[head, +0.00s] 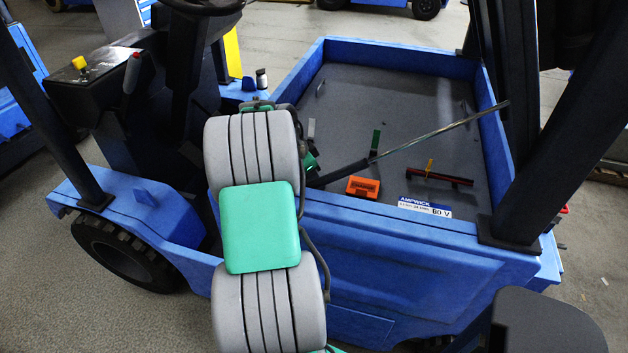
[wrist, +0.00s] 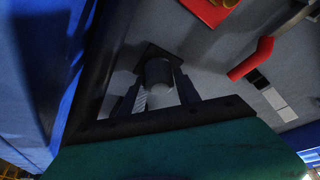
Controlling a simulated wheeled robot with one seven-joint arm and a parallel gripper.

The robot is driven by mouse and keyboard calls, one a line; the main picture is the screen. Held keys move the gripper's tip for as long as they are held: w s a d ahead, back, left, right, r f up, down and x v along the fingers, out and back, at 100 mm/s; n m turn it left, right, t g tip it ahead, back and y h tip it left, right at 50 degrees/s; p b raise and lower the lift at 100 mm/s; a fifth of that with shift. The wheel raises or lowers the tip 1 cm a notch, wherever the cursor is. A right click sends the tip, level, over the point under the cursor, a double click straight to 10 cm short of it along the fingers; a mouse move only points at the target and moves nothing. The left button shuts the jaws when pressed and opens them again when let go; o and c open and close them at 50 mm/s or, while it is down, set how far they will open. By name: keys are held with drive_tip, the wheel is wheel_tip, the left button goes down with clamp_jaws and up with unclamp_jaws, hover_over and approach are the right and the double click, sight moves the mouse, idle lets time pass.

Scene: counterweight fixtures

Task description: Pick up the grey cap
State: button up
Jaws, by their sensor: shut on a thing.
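In the wrist view, my gripper (wrist: 159,88) has its two dark fingers on either side of a short dark grey cylinder, which looks like the grey cap (wrist: 159,72). The gripper is shut on it. A black squarish piece shows just behind the cap, and I cannot tell whether the cap touches it. The grey floor of the blue tray lies beyond. In the head view, my arm hides the cap and most of the gripper.
The blue-walled tray (head: 400,52) of the vehicle holds an orange box (head: 362,188), a green upright piece (head: 375,140), a long thin rod (head: 440,132) and a dark bar with a yellow tie (head: 440,178). Its far middle floor is clear. A dark post stands at right.

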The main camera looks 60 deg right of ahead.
drive_tip(key=shift+r, duration=0.5)
drive_tip(key=s+a+r, duration=0.3)
drive_tip(key=r, duration=0.1)
drive_tip(key=s+a+r+b, duration=0.1)
drive_tip(key=s+a+r, duration=0.2)
drive_tip(key=a+r, duration=0.1)
drive_tip(key=s+a+r+b, duration=0.1)
drive_tip(key=s+a+r, duration=0.1)
drive_tip(key=a+r, duration=0.2)
drive_tip(key=shift+s, duration=0.4)
